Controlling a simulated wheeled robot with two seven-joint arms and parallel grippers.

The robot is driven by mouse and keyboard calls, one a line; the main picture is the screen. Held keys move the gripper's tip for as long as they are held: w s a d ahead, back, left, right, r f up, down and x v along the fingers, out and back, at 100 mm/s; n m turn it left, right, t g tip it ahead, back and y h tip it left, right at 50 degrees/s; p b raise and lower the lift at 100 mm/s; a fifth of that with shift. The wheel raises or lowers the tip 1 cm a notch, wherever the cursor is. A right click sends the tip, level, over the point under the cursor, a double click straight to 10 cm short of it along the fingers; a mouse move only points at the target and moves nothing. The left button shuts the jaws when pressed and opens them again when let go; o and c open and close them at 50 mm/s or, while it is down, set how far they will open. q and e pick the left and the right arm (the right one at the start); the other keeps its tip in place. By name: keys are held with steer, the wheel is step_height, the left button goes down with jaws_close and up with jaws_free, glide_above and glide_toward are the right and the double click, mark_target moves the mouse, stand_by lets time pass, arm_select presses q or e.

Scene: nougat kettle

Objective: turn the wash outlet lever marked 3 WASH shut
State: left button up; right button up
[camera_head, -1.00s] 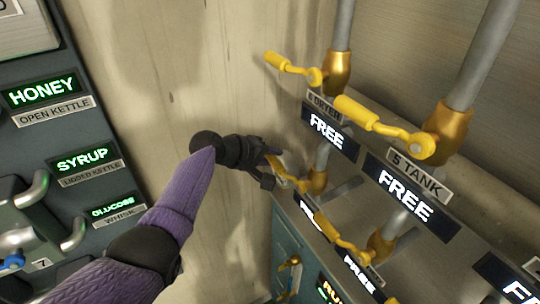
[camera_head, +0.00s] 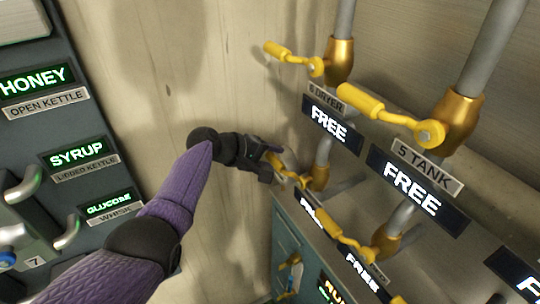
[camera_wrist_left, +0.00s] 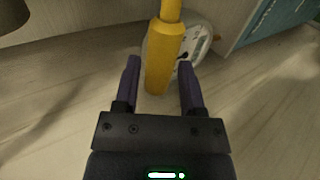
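A yellow-handled lever on a brass valve (camera_head: 318,178) in the lower row sits at my left gripper (camera_head: 272,163). Its label is not readable, so I cannot confirm 3 WASH. In the left wrist view its yellow handle (camera_wrist_left: 164,55) stands between the two purple fingers of the left gripper (camera_wrist_left: 159,72), with a gap on each side. The fingers are open around the handle. In the head view the gripper hides part of the handle. My right gripper is in neither view.
Another lower yellow lever (camera_head: 345,238) stands to the right. A panel with HONEY and SYRUP displays (camera_head: 77,156) is at left. Bare wall lies between.

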arm_select(q)
steer(key=shift+o, duration=0.5)
steer(key=shift+r, duration=0.15)
steer(key=p+v, duration=0.2)
steer(key=shift+s+a+r, duration=0.1)
steer(key=shift+a+r, duration=0.05)
steer(key=shift+r, duration=0.15)
steer(key=p+v, duration=0.1)
steer(key=v, duration=0.6)
steer(key=shift+a+f+p, duration=0.15)
steer(key=shift+f+p, duration=0.05)
steer(key=shift+p, duration=0.1)
steer(key=shift+s, duration=0.15)
